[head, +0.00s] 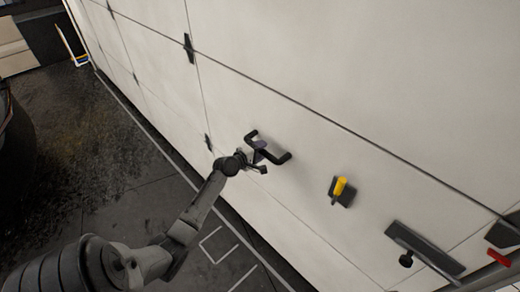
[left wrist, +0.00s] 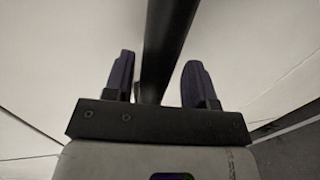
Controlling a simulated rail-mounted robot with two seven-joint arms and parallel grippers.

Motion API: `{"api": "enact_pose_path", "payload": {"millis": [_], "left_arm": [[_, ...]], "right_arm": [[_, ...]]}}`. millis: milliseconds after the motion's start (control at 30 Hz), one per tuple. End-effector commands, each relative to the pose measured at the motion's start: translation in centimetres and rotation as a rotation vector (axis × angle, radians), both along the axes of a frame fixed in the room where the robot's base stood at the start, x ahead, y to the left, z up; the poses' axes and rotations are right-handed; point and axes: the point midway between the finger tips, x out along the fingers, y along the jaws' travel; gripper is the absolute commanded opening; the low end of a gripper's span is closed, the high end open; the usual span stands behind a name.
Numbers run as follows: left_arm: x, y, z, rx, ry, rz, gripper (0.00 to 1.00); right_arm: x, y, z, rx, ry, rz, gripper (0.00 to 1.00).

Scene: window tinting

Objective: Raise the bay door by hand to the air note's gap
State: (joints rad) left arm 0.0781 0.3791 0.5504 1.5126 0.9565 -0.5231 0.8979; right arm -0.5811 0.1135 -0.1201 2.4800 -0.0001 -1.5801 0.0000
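The bay door (head: 300,80) is a white panelled door that fills most of the head view. A black bar handle (head: 279,159) is fixed to it. My left gripper (head: 260,155) is at the handle. In the left wrist view my left gripper (left wrist: 160,85) has its two dark fingers apart, with the dark handle bar (left wrist: 170,40) running between them. A gap shows on the right side of the bar; the left finger is closer to it. I cannot tell whether either finger touches. My right gripper is not in view. No air note is readable.
A yellow-handled latch (head: 340,187) and a dark plate with a knob (head: 425,250) are on the door right of the handle. A red piece (head: 499,258) is at the right edge. Dark floor (head: 120,160) with white lines lies along the door's left side.

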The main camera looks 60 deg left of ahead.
Motion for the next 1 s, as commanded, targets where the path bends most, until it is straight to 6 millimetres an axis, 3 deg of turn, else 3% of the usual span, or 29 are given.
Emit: {"api": "enact_pose_path", "payload": {"millis": [367,1000], "left_arm": [[-0.8,-0.1,0.6,0.002,-0.007,0.001,0.53],[-11.4,-2.5,2.6,0.002,-0.004,0.001,0.53]], "right_arm": [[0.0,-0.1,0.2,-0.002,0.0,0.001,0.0],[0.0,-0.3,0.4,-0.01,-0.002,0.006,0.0]]}}
